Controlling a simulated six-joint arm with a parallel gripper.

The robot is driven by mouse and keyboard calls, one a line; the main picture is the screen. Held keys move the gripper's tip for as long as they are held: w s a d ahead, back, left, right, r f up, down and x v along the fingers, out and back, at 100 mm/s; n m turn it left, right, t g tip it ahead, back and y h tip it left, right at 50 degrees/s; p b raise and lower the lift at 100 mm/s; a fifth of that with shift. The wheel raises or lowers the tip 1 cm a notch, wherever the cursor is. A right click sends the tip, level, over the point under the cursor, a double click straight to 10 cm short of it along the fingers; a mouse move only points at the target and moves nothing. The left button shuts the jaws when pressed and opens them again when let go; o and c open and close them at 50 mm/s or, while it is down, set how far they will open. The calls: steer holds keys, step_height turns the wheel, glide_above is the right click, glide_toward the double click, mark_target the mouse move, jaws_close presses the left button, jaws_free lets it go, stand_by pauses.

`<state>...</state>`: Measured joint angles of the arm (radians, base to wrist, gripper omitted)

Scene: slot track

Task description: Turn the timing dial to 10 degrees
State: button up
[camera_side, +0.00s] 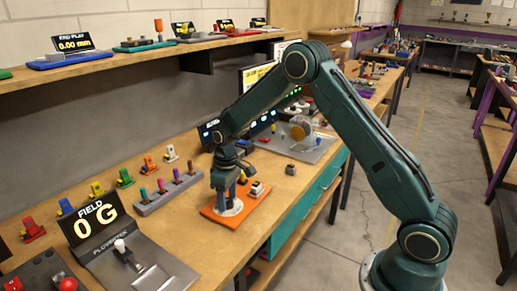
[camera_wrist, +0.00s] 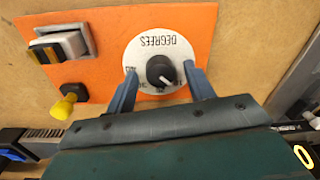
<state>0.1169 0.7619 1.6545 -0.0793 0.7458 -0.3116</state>
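The timing dial (camera_wrist: 160,55) is a white disc marked DEGREES with a black knob (camera_wrist: 161,70) at its middle. It sits on an orange plate (camera_wrist: 75,30). In the wrist view, a white pointer line on the knob points to the lower right, and the print appears upside down. My gripper (camera_wrist: 162,82) is open, with one blue-grey finger on each side of the knob and a gap to both. In the side view my gripper (camera_side: 230,200) is low over the dial on the orange plate (camera_side: 250,205). The degree numbers are partly hidden or too small to read.
In the side view, a FIELD display reading 0 G (camera_side: 95,222) and a grey block with coloured pegs (camera_side: 167,192) stand to the left. Bare bench lies in front of the plate.

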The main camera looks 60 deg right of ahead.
mark_target(229, 198)
steer(key=shift+r, duration=0.15)
step_height(229, 198, up, 14)
steer(key=shift+d+f, duration=0.2)
steer(key=shift+d, duration=0.2)
stand_by(0.3)
steer(key=shift+w, duration=0.1)
